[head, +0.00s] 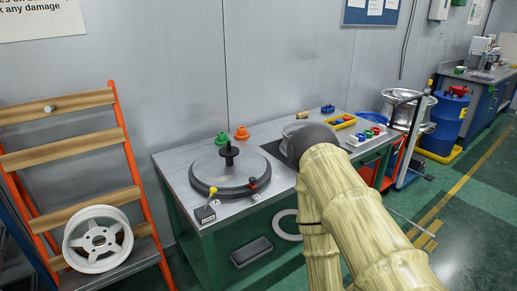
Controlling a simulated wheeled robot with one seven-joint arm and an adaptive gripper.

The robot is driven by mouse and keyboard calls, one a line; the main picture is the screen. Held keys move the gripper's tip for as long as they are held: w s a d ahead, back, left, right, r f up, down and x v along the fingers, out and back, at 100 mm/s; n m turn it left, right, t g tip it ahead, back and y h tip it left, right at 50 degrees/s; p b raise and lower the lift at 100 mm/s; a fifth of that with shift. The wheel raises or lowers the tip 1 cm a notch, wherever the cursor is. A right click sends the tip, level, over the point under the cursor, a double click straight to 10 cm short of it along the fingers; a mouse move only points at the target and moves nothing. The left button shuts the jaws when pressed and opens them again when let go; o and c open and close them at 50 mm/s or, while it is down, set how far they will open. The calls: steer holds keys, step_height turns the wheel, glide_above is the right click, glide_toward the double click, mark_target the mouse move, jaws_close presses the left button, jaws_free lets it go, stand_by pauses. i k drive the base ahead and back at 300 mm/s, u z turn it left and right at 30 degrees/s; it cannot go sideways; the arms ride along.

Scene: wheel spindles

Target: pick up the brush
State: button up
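I cannot make out a brush for sure in the head view. A small tan piece (302,115) lies at the back of the grey workbench (262,133), too small to identify. My arm (345,190), with a pale bamboo-like surface and a dark rounded joint, rises from the lower right and covers part of the bench's right half. My gripper does not show, so its place relative to any brush cannot be seen.
A round balancing plate (228,170) with a central spindle fills the bench's left half. A yellow tray (341,123) sits at the back right. An orange-framed rack (125,150) holds a white wheel (97,239) at left.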

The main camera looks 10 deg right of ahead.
mark_target(305, 114)
steer(key=z, duration=2.2)
steer(key=i, duration=3.1)
steer(key=u, duration=3.05)
